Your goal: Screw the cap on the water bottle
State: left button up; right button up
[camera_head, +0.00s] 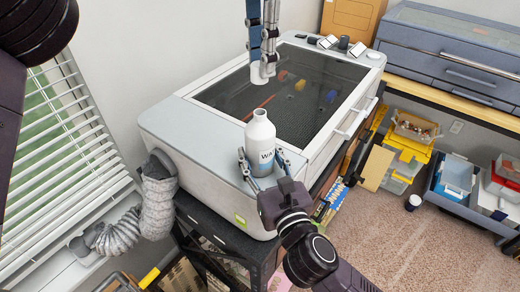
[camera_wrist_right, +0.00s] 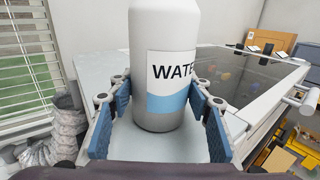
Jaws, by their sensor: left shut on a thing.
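A white water bottle (camera_head: 261,138) with a blue and white label stands upright on the pale grey top of a machine. Its neck is bare. My left gripper (camera_head: 264,68) comes down from above, shut on a small white cap (camera_head: 260,74). The cap is above the bottle's mouth in the picture, clearly apart from it. My right gripper (camera_head: 265,172) is open around the lower bottle, with a finger on either side. In the right wrist view, the bottle (camera_wrist_right: 163,95) stands between the blue finger pads, with a gap showing at the left pad.
The machine (camera_head: 180,118) has a dark glass lid with small coloured blocks visible beneath it. Small items stand along its far edge. A blue cabinet (camera_head: 450,55) is on a bench at right, with yellow and blue bins below. A grey hose (camera_head: 157,205) hangs at left.

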jog(key=c, duration=1.1)
pick_arm(q)
send_over(262, 112)
jog(key=shift+f, duration=2.45)
jog(key=shift+f, duration=0.1)
jog(key=shift+f, duration=0.8)
jog(key=shift+f, duration=0.55)
pick_arm(e)
grip_shut()
